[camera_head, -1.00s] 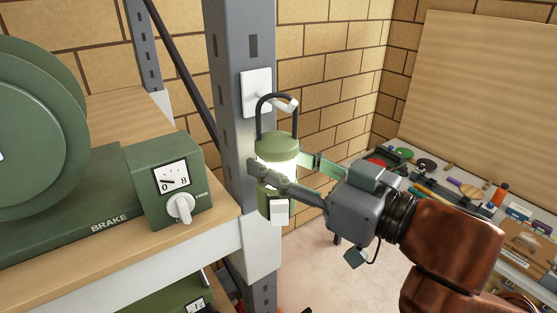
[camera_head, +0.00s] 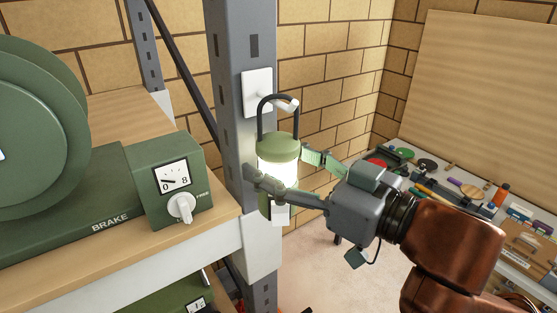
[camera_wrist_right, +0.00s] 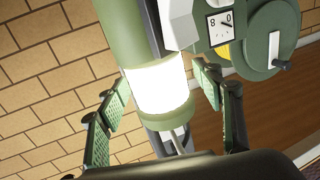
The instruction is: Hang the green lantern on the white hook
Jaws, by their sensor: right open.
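The green lantern (camera_head: 279,149) hangs upright in the head view, its lit white band showing below the green cap. Its dark bail loops over the white hook (camera_head: 287,104), which sticks out from a white plate on the grey post. My right gripper (camera_head: 281,165) is open around the lantern's middle, with one finger in front and the other off to its right. In the right wrist view the lantern (camera_wrist_right: 160,88) stands between the spread fingers of the right gripper (camera_wrist_right: 153,93), with gaps at both sides. My left gripper is in neither view.
The grey post (camera_head: 241,60) stands right behind the lantern. A shelf with a green brake machine (camera_head: 165,180) is at the left. A cluttered workbench (camera_head: 460,192) stands at the right, below a wooden board. A brick wall is behind.

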